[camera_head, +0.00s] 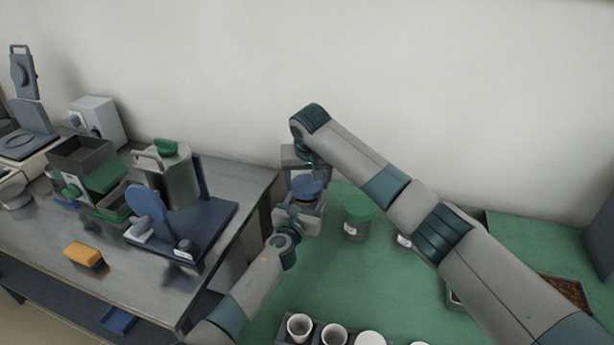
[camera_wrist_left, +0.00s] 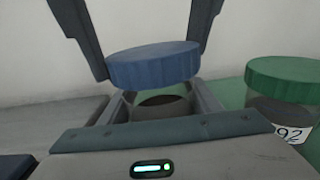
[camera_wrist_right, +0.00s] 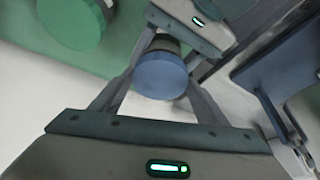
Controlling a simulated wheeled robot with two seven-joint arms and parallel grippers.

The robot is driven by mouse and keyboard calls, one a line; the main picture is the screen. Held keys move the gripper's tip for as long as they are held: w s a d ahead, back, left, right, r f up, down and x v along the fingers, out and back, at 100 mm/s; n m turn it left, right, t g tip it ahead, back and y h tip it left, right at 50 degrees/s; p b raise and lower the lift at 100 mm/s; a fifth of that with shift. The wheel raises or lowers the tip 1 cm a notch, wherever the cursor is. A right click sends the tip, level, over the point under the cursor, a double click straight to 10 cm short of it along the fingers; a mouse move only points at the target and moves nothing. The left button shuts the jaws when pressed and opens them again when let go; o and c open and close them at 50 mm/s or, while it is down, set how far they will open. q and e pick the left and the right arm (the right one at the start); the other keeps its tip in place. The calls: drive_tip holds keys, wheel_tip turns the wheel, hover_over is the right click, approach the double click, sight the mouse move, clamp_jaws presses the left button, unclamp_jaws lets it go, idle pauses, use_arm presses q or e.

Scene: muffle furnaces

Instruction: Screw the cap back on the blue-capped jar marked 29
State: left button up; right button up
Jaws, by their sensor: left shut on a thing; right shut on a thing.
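The blue cap (camera_head: 308,187) is between the fingers of my right gripper (camera_head: 306,174), which is shut on it; it also shows in the right wrist view (camera_wrist_right: 160,77). Whether cap and rim touch is unclear. The jar's label is hidden, so its number cannot be read.
A green-capped jar (camera_head: 357,217) marked 92 stands right of my grippers on the green mat (camera_head: 345,268). White cups (camera_head: 300,326) stand in front. Furnace equipment and a blue stand (camera_head: 205,235) occupy the left bench.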

drive_tip(key=shift+f, duration=0.25)
drive_tip(key=shift+f, duration=0.15)
idle(0.4)
drive_tip(key=shift+f, duration=0.75)
drive_tip(key=shift+f, duration=0.1)
idle(0.3)
